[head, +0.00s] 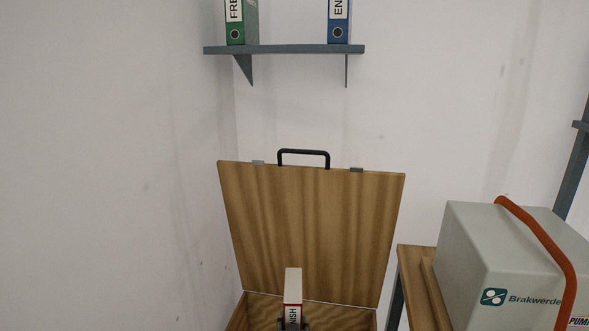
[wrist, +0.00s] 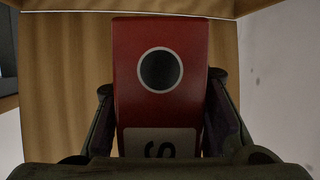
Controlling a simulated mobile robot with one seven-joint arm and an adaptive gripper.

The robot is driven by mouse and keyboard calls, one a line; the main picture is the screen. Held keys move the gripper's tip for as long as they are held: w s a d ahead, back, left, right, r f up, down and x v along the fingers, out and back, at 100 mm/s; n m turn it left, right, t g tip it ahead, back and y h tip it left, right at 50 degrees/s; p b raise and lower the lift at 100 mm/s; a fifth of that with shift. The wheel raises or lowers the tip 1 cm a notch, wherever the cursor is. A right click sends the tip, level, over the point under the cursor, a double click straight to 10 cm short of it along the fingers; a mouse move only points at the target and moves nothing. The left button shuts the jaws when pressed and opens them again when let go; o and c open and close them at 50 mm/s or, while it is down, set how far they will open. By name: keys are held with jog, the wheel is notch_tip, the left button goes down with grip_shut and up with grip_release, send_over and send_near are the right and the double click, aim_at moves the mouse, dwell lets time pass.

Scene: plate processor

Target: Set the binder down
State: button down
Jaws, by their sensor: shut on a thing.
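A red binder (wrist: 160,110) with a dark round finger hole and a white label fills the middle of the wrist view. My gripper (wrist: 161,84) is shut on it, one finger along each side. In the head view the binder (head: 293,281) shows its pale top and a label ending in "NISH", at the bottom middle. It is upright there, in front of the raised lid and over the opening of a wooden chest (head: 262,308). My fingers (head: 292,325) only just show at the bottom edge. The binder's lower end is hidden, so I cannot tell whether it touches anything.
The chest's wooden lid (head: 312,225) stands open with a black handle (head: 303,152) on its top edge. A wall shelf (head: 285,49) above holds a green binder (head: 240,22) and a blue binder (head: 339,22). A grey machine (head: 485,255) with an orange hose stands on a table at right.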

notch_tip(320, 180, down, 6)
jog(key=w, duration=0.1)
jog(key=shift+w+d, duration=0.2)
jog(key=shift+d, duration=0.1)
notch_tip(320, 180, down, 6)
jog(key=b, duration=0.6)
jog(key=s+f+m+h, duration=0.1)
jog(key=s+m+h, duration=0.2)
jog(key=s, duration=0.6)
jog(key=shift+a+f+h, duration=0.15)
jog(key=shift+f+h, duration=0.2)
jog(key=shift+h, duration=0.05)
